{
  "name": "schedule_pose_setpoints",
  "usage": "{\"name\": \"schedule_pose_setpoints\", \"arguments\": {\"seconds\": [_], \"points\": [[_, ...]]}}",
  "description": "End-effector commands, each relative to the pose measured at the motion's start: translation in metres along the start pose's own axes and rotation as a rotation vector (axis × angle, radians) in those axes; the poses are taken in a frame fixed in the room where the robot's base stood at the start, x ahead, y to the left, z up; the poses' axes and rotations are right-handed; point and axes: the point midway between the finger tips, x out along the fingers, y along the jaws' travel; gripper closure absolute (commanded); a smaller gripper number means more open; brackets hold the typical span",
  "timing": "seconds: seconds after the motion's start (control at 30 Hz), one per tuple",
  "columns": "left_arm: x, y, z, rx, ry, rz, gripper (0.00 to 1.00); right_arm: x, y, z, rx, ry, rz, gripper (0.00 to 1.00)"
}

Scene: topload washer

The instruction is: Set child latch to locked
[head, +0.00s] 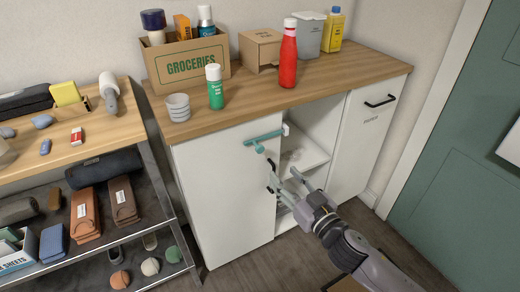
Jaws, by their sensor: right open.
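The child latch (262,138) shows as a teal bar near the upper right edge of the white cabinet door (215,185). It slants slightly up to the right, to a small white piece at the door edge. A short teal part hangs below the bar. My right gripper (283,178) is open and empty, below the latch, in front of the door's right edge. Whether it touches the door is hard to tell. A dark handle (270,164) on the door is partly hidden by the gripper. My left gripper is out of view.
An open compartment with a white shelf (305,160) lies right of the door. A red bottle (288,60), a green bottle (215,90) and stacked bowls (178,106) stand on the wooden counter above.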

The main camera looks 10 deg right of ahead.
Motion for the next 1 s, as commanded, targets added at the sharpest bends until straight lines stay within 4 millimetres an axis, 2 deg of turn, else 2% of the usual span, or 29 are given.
{"name": "schedule_pose_setpoints", "arguments": {"seconds": [0.03,0.6,0.8,1.0], "points": [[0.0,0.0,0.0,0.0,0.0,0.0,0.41,0.011,0.001,-0.001,-0.001,0.003,0.001,0.58],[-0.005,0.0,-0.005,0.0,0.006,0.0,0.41,0.112,0.0,0.0,-0.002,0.001,0.001,0.58],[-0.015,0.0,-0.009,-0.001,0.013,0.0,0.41,0.134,0.0,0.001,-0.001,0.0,0.001,0.58],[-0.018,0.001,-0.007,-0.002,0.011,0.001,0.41,0.141,0.0,0.001,0.0,-0.001,0.0,0.58]]}}
